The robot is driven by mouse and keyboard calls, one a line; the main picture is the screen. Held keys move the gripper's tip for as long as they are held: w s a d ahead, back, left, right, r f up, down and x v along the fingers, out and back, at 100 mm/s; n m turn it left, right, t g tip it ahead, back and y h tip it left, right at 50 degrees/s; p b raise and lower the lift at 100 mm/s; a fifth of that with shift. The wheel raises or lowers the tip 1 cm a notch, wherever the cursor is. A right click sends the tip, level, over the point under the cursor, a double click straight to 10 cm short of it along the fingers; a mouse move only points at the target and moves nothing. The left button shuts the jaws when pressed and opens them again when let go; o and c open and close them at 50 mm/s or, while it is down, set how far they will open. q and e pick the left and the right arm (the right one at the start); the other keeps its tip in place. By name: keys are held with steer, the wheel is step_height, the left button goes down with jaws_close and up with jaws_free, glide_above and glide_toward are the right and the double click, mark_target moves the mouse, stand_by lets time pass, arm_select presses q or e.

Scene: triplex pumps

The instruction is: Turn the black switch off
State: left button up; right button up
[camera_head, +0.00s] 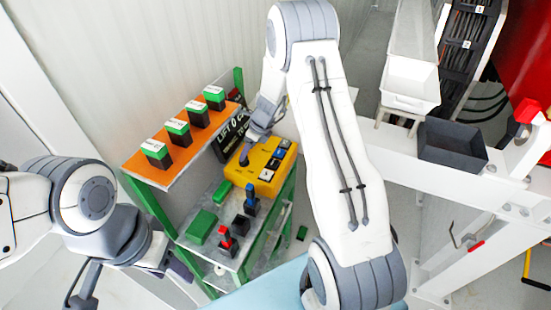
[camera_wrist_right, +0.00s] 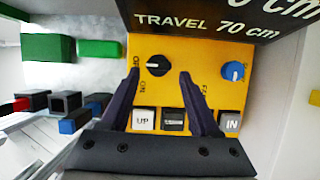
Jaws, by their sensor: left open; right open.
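My left gripper (camera_head: 172,266) is open at lower left, away from the box.
A blue knob (camera_wrist_right: 233,71) and white and black buttons (camera_wrist_right: 173,121) share the box face. A black display (camera_wrist_right: 215,18) stands behind it. Green-topped black blocks (camera_head: 197,114) line the orange shelf (camera_head: 150,177). Red and blue parts stand on the lower shelf.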

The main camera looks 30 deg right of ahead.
steer(key=s+d+b, duration=0.1)
steer(key=s+d, duration=0.1)
steer(key=s, duration=0.1)
steer(key=s+d+b, duration=0.4)
steer(key=s, duration=0.1)
steer(key=shift+s+d+r, duration=0.25)
steer(key=shift+s+d, duration=0.05)
steer(key=shift+s, duration=0.05)
steer(key=shift+s+d+r, duration=0.1)
steer(key=shift+s+d, duration=0.3)
steer(key=shift+s, duration=0.2)
steer(key=shift+a, duration=0.1)
